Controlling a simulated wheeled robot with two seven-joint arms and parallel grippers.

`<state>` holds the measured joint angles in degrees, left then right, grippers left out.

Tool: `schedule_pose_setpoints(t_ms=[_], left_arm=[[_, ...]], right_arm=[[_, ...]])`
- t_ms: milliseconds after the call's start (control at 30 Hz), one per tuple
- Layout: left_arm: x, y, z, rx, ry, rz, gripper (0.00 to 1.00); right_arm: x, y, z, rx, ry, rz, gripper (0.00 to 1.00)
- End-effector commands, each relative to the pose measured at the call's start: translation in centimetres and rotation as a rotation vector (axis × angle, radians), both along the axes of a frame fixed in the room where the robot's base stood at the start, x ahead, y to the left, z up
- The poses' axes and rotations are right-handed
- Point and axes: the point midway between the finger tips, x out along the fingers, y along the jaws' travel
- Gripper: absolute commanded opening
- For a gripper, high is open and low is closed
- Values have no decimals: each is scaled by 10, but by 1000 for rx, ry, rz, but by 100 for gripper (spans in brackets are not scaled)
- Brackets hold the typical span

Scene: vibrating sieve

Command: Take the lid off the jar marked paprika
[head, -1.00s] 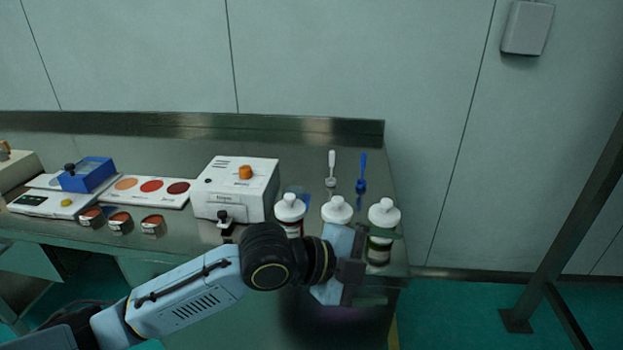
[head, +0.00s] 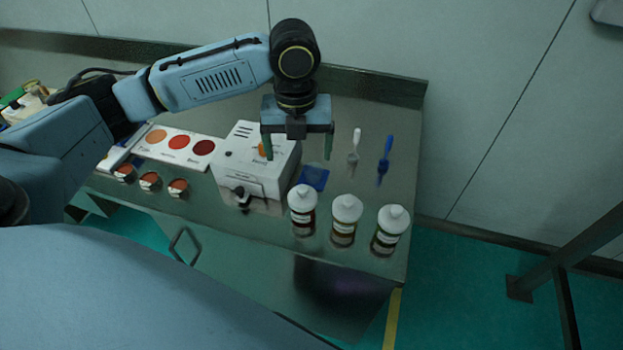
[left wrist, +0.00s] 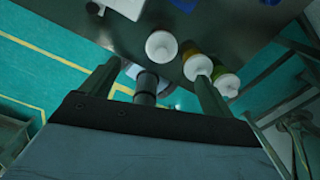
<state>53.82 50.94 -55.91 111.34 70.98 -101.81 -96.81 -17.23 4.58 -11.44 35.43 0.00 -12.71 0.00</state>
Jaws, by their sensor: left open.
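Three jars with white lids stand in a row at the front right of the steel bench: a left jar (head: 302,217), a middle jar (head: 344,227) and a right jar (head: 387,234). Their labels are too small to read, so I cannot tell which is paprika. All three lids are on. My left gripper (head: 298,150) is open and empty, fingers pointing down, behind and above the left jar, in front of the white box in the picture. In the left wrist view, the nearest white lid (left wrist: 161,45) shows between and beyond the open fingers (left wrist: 156,74). My right gripper is not in view.
A colour card (head: 177,145) and small dishes (head: 149,181) are further left.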

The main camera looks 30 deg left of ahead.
Motion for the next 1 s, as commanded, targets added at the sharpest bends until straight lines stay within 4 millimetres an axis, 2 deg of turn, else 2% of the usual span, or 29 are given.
schedule_pose_setpoints(t_ms=[100,300,533,800,1000], left_arm=[[-1,0,-27,1,6,0,87],[0,-1,-59,0,2,2,87],[-1,-3,-75,-1,2,0,87],[0,-9,-113,-1,1,0,87],[0,-8,-121,1,-2,0,87]], right_arm=[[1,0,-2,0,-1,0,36],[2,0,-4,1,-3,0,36],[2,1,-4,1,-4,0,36],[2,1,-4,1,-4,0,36],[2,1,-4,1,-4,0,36]])
